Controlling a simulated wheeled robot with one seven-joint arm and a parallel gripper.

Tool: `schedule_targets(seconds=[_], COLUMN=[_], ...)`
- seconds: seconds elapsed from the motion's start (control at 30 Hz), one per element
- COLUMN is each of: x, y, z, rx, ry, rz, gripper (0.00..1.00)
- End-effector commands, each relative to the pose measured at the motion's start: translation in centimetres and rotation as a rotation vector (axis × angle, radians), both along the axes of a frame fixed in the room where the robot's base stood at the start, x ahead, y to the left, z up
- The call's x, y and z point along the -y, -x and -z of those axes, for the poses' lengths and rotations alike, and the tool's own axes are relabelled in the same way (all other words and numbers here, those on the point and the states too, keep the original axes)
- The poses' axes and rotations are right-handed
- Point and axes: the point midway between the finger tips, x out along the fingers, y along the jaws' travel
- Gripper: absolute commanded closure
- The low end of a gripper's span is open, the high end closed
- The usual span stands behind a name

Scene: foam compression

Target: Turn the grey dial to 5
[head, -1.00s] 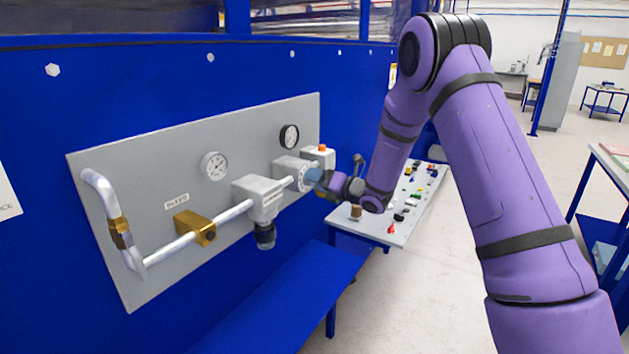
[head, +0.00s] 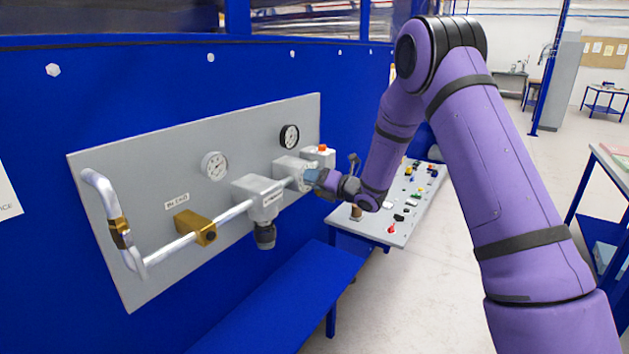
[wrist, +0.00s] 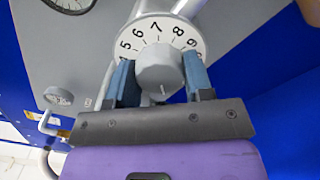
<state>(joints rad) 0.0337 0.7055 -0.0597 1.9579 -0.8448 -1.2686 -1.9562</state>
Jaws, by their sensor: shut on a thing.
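The grey dial (wrist: 160,72) fills the upper middle of the wrist view. A thin pale mark shows low on the knob's face, but I cannot tell which figure the dial is set to. My gripper (wrist: 160,85) has its two blue fingers on either side of the knob, shut on it. In the head view, my gripper (head: 312,178) is at the right part of the grey panel and hides most of the dial.
The grey panel (head: 150,170) carries pipes, a brass valve block (head: 196,228), a white gauge (head: 215,165) and a black-rimmed gauge (head: 289,137). An emergency button (head: 322,148) sits close by the gripper. A blue bench (head: 290,300) runs below; a table of small parts (head: 405,235) stands behind.

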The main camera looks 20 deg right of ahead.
Motion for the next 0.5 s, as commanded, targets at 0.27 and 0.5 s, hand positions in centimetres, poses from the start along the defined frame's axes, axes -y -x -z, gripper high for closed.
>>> schedule_targets(seconds=[0.27,0.5], x=[0.05,0.09], y=[0.01,0.0], z=[0.03,0.06], rx=[-0.092,-0.232], ry=[-0.106,-0.266], rz=[0.0,0.002], gripper=[0.76,0.76])
